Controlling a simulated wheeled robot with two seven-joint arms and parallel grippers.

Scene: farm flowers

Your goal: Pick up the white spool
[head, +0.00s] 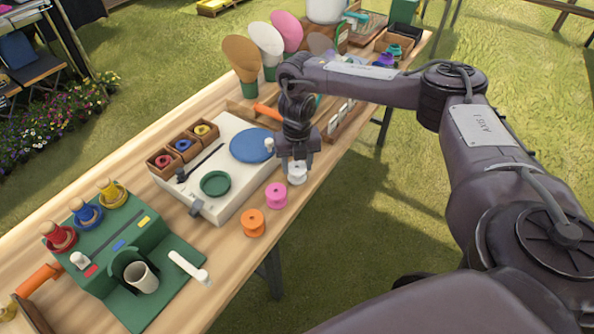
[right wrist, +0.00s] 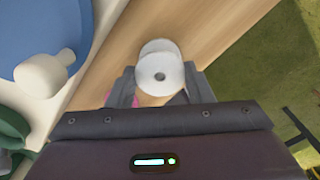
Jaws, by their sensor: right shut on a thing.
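The white spool (head: 297,173) is at the right edge of the wooden table, just beyond the pink spool in the head view. In the right wrist view the white spool (right wrist: 160,72) sits between the two fingers. My right gripper (head: 296,160) points down over it and is shut on it; it also shows in the right wrist view (right wrist: 158,92). The fingers hide part of the spool's sides. I cannot tell whether the spool touches the table. My left gripper is not in view.
A pink spool (head: 276,196) and an orange spool (head: 252,222) stand close by along the table edge. A white board with a blue disc (head: 252,145) and a green ring (head: 215,184) lies to the left. Grass is beyond the edge at the right.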

